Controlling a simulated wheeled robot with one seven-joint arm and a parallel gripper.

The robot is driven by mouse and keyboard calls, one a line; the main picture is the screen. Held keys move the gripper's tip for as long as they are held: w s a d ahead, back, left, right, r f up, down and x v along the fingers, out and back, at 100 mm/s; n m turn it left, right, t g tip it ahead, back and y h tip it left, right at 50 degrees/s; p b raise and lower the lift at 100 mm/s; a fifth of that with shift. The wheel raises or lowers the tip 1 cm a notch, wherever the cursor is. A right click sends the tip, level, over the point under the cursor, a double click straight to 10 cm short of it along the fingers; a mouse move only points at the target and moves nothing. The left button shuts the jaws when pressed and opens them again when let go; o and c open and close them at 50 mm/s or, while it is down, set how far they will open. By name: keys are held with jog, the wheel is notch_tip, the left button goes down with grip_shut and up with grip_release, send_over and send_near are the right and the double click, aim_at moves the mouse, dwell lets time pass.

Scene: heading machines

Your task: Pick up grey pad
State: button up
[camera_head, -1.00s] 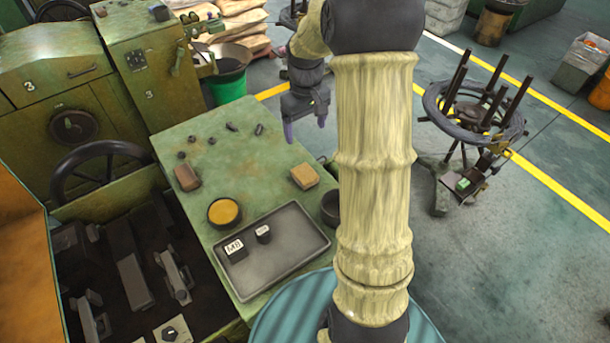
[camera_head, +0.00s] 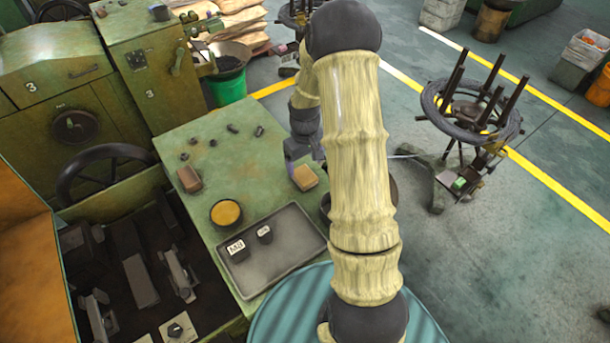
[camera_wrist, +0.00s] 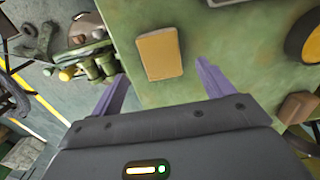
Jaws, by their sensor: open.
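No plainly grey pad stands out. A block-like pad (camera_head: 305,178) with a tan top and darker grey-brown sides lies on the green bench top, right of the middle. In the wrist view this pad (camera_wrist: 160,53) lies ahead of the fingers, between their lines, and apart from them. A second, browner pad (camera_head: 189,179) lies at the bench's left edge; it also shows at the wrist view's right (camera_wrist: 298,107). My gripper (camera_wrist: 161,84) is open and empty above the bench. In the head view my gripper (camera_head: 303,150) is just behind the tan-topped pad, partly hidden by my arm.
A dark tray (camera_head: 285,255) with two small labelled dark blocks lies at the bench front. A round tin (camera_head: 225,213) with orange-yellow contents stands beside it. Several small dark parts lie at the back. A dark round pot is partly hidden behind my arm. Mid-bench is mostly clear.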

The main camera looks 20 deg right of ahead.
aim_at(304, 175)
jog(key=shift+s+a, duration=0.1)
jog(key=shift+f+p, duration=0.55)
jog(key=shift+p, duration=0.05)
jog(key=shift+f+p, duration=0.95)
jog(key=shift+f, duration=1.1)
jog(key=c, duration=1.1)
jog(key=shift+c, duration=0.2)
jog(key=shift+r, duration=0.1)
